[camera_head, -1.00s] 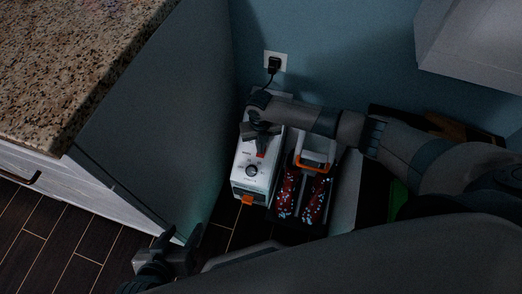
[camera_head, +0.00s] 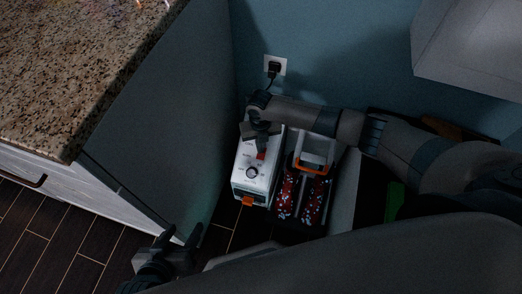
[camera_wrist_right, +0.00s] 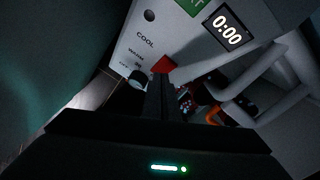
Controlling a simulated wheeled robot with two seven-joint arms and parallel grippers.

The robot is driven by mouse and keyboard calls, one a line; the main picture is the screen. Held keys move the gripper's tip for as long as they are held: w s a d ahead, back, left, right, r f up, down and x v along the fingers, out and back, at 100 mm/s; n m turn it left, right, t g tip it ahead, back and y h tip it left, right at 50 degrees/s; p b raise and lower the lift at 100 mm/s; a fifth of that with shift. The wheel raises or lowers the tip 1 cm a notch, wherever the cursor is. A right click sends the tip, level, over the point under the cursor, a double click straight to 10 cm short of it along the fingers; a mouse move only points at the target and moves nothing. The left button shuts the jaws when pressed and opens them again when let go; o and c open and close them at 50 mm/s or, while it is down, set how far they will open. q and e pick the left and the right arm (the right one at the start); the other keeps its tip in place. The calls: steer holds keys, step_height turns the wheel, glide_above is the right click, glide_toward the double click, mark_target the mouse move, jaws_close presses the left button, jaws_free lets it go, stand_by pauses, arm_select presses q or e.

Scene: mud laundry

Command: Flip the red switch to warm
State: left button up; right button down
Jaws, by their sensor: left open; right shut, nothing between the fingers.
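A white appliance (camera_head: 243,183) stands on the floor by the wall, with a black knob (camera_head: 252,172) and an orange part at its front. Its red switch (camera_head: 261,155) shows on the top face; in the right wrist view the red switch (camera_wrist_right: 164,65) is right at my fingertips, beside printed labels, of which COOL is clear and WARM is small. My right gripper (camera_head: 262,150) is shut and empty, its fingers pointing down at the switch; whether they touch it I cannot tell. My left gripper (camera_head: 186,242) is open and empty near the lower left, away from the appliance.
A dryer-like rack with an orange-and-white handle (camera_head: 310,163) and red speckled shoes (camera_head: 302,196) stands right of the appliance. A display (camera_wrist_right: 228,27) reads 0:00. A granite counter (camera_head: 70,60) is at left, a wall outlet (camera_head: 275,64) behind. Dark floor lies in front.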

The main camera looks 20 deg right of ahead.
mark_target(260, 157)
arm_select(q)
steer(key=shift+r+p, duration=1.85)
steer(key=shift+r, duration=0.25)
arm_select(e)
steer(key=shift+r, duration=2.25)
steer(key=shift+f, duration=0.1)
